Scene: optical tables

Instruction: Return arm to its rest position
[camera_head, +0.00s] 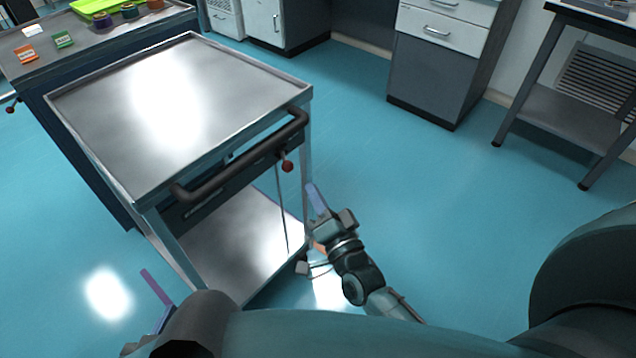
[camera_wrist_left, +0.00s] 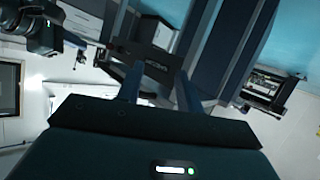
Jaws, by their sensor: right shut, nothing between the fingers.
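My right gripper (camera_head: 316,198) shows in the head view just right of the steel cart. Its fingers are together with nothing between them, and its arm runs down to the lower right. My left gripper (camera_head: 157,287) shows only in part at the lower left of the head view, near the cart's front left leg. In the left wrist view the left gripper (camera_wrist_left: 160,88) has its two fingers apart, with no object seen held between them.
The steel cart (camera_head: 110,95) has an empty top, a dark handle (camera_head: 245,155) and a lower shelf. A bench (camera_head: 60,80) with a green tray (camera_head: 95,5) stands behind it. Drawer cabinets (camera_head: 440,60) and a side table (camera_head: 570,115) stand farther back. The blue floor to the right is clear.

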